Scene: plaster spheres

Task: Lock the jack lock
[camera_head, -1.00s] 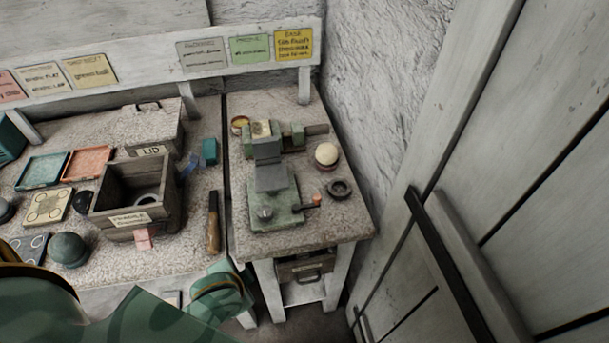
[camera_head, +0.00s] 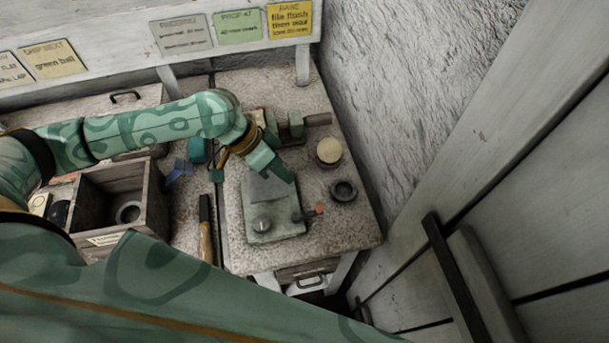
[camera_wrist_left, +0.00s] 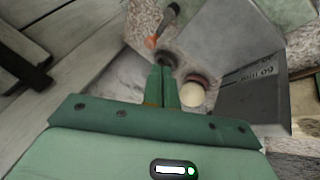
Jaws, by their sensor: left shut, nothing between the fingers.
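The green jack (camera_head: 285,228) stands on the small bench, with a grey sloped plate (camera_head: 262,187) on it. A small lever with an orange tip (camera_head: 319,208) sticks out at its right side. The lever's orange tip also shows in the left wrist view (camera_wrist_left: 150,43). My left gripper (camera_head: 288,175) is shut and empty, just above the grey plate's upper right edge in the head view, apart from the orange tip. Its closed fingers (camera_wrist_left: 163,88) show in the left wrist view. It hides part of the jack's back. My right gripper is not in view.
A pale ball (camera_head: 329,149) on a dark holder and a dark ring (camera_head: 343,190) stand right of the jack. A wooden-handled tool (camera_head: 205,235) and a wooden box (camera_head: 145,195) are on the left bench. A wall and a plank door close off the right.

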